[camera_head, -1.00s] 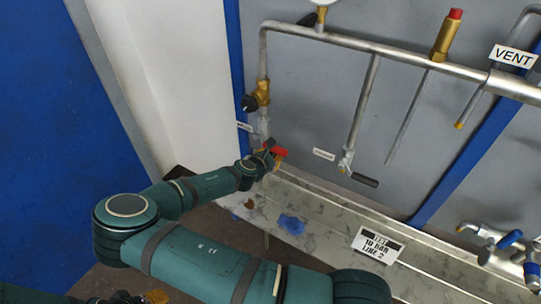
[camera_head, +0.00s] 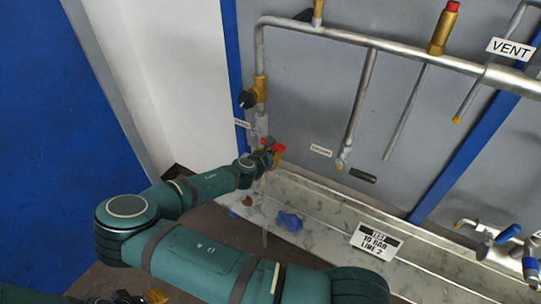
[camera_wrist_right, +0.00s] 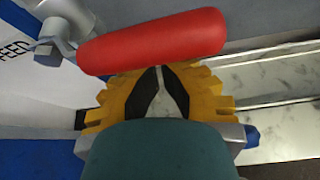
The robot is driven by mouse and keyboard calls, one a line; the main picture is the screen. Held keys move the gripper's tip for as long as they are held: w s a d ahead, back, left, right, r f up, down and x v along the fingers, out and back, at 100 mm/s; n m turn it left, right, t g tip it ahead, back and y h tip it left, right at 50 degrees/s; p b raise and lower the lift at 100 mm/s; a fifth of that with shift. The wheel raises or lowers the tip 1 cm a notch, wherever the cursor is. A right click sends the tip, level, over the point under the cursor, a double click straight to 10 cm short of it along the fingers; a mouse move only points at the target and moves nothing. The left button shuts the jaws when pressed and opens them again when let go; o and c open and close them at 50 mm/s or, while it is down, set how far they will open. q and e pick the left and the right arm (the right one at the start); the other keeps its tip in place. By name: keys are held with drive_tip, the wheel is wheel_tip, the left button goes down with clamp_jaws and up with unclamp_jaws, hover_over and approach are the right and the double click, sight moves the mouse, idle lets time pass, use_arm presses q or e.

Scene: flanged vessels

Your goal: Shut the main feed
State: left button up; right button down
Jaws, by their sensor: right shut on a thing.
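The red lever handle (camera_head: 279,149) of the feed valve sits at the foot of the left vertical pipe. In the right wrist view the red handle (camera_wrist_right: 150,40) lies crosswise just beyond my yellow-toothed fingers. A label reading FEED (camera_wrist_right: 12,50) is beside its pivot. My right gripper (camera_head: 271,152) is at the handle in the head view, partly hiding the valve body. It is shut on the handle; the exact contact is hard to see. Part of my left gripper (camera_head: 155,296) shows at the bottom left edge, too cut off to read.
A black-handled valve (camera_head: 362,176) hangs on the middle pipe. A black knob (camera_head: 247,99) sits above the feed valve. A blue cloth (camera_head: 289,221) and a TEST 10 BAR LINE 2 sign (camera_head: 375,241) lie on the metal ledge. Blue-handled taps (camera_head: 508,234) are at the right.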

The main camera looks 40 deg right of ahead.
drive_tip(key=s+a+r, duration=0.2)
drive_tip(key=s+a, duration=0.1)
drive_tip(key=a, duration=0.5)
drive_tip(key=s+d+f+m+g+y+b, duration=0.1)
drive_tip(key=s+f+m+g+y+b, duration=0.2)
drive_tip(key=s+f, duration=0.7)
drive_tip(key=s+a+f+m+g+y, duration=0.1)
drive_tip(key=s+a+f+m+y, duration=0.1)
drive_tip(key=s+a+f+m, duration=0.3)
drive_tip(key=s+a+f+m+g+y, duration=0.2)
drive_tip(key=s+a+f+m+y, duration=0.15)
drive_tip(key=f, duration=0.35)
drive_tip(key=a+m+y+b, duration=0.1)
drive_tip(key=a+m+y, duration=0.2)
drive_tip(key=a+m, duration=0.3)
use_arm(q)
wheel_tip(320, 180, down, 7)
drive_tip(key=b, duration=0.1)
drive_tip(key=shift+s+d+b, duration=0.3)
drive_tip(key=shift+s+b, duration=0.05)
drive_tip(key=shift+s, duration=0.05)
use_arm(e)
drive_tip(key=w+a+r+m+t+y, duration=0.2)
drive_tip(key=w+a+r+m+y, duration=0.1)
drive_tip(key=a, duration=0.6)
wheel_tip(320, 180, up, 2)
drive_tip(key=m+y, duration=0.1)
drive_tip(key=m, duration=0.2)
drive_tip(key=shift+t, duration=0.3)
